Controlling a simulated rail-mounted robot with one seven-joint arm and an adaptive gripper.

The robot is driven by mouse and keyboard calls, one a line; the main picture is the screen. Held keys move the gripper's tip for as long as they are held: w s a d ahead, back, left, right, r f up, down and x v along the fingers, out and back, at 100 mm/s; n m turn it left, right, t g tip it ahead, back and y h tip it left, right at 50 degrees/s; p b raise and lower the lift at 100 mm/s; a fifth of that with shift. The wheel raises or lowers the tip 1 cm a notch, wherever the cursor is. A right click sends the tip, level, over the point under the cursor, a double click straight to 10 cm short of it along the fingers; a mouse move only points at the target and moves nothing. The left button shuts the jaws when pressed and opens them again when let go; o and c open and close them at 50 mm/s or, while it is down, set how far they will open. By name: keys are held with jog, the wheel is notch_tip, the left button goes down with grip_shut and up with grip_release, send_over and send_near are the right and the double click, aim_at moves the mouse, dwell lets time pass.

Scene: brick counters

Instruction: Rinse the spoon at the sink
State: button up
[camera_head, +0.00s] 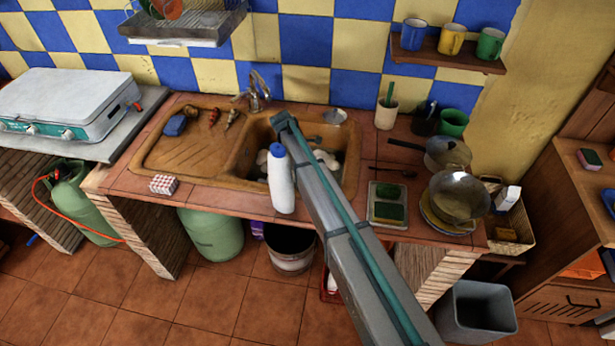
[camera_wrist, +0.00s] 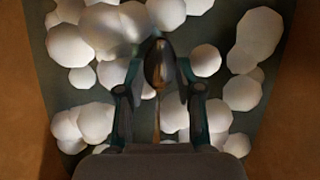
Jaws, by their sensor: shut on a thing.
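The brown sink (camera_head: 243,160) is set in the tiled counter, with a ribbed drainboard on its left and a metal faucet (camera_head: 258,88) behind it. White foam blobs lie in the basin. My arm reaches over the basin and hides part of it; my gripper is not clear in the head view. In the wrist view my gripper (camera_wrist: 159,88) is shut on a metal spoon (camera_wrist: 158,66), its bowl at the fingertips and its thin handle running back toward the palm. White foam (camera_wrist: 70,45) lies all around below the spoon. I cannot tell whether the spoon touches it.
A white bottle (camera_head: 281,180) stands at the sink's front edge, close to my arm. Right of the sink are a sponge tray (camera_head: 386,214), a utensil cup (camera_head: 386,115) and pans (camera_head: 459,196). A blue sponge (camera_head: 176,125) lies on the drainboard. A mug shelf (camera_head: 450,55) hangs above.

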notch_tip(320, 180, up, 15)
jog(key=p, duration=0.6)
jog(key=shift+f, duration=0.2)
dwell(0.7)
dwell(2.0)
jog(key=shift+r, duration=1.95)
